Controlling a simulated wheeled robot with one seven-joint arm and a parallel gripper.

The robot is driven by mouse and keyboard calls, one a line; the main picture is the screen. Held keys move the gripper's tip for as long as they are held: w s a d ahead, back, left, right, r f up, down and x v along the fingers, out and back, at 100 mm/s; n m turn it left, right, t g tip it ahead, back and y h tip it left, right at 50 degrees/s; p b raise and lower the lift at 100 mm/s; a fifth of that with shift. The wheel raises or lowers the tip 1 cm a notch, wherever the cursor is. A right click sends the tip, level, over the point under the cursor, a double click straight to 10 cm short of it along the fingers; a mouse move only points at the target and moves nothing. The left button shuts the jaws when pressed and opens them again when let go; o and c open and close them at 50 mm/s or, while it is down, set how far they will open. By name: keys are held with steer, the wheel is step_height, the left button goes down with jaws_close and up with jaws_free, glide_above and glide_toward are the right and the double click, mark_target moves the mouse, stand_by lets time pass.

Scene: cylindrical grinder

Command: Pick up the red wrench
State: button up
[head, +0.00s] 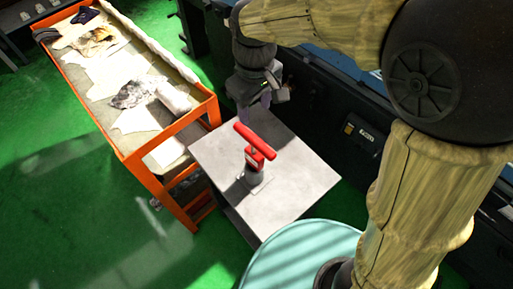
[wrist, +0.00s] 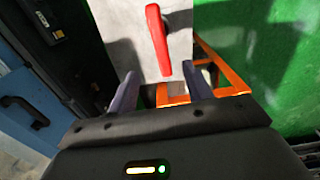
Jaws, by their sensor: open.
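The red wrench (head: 256,141) has a long red bar across its top and stands upright on the grey-topped stand in the head view. Below the bar are a short red part and a grey post with a flat foot. My gripper (head: 258,103) is above and behind it, on its far side. In the wrist view, the red bar of the wrench (wrist: 158,38) lies ahead of my gripper (wrist: 160,88), whose purple fingers are open with nothing between them. The bar's near end points toward the gap. The wrench's post is hidden there.
The grey stand (head: 308,181) is otherwise clear. An orange-framed workbench (head: 137,172) with rags and paper is to its left. A dark machine (head: 325,115) runs close behind and right. A round teal surface (head: 290,255) is in front. Green floor is free at lower left.

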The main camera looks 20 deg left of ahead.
mark_target(255, 139)
steer(key=shift+s, duration=0.15)
step_height(255, 139, down, 12)
steer(key=p, duration=0.3)
steer(key=shift+f, duration=0.1)
stand_by(0.3)
steer(key=shift+f+p, duration=0.75)
steer(key=shift+p, duration=0.05)
steer(key=shift+f+p, duration=0.6)
steer(key=shift+f, duration=1.25)
steer(key=shift+c, duration=0.4)
steer(key=shift+w, duration=0.2)
jaws_close()
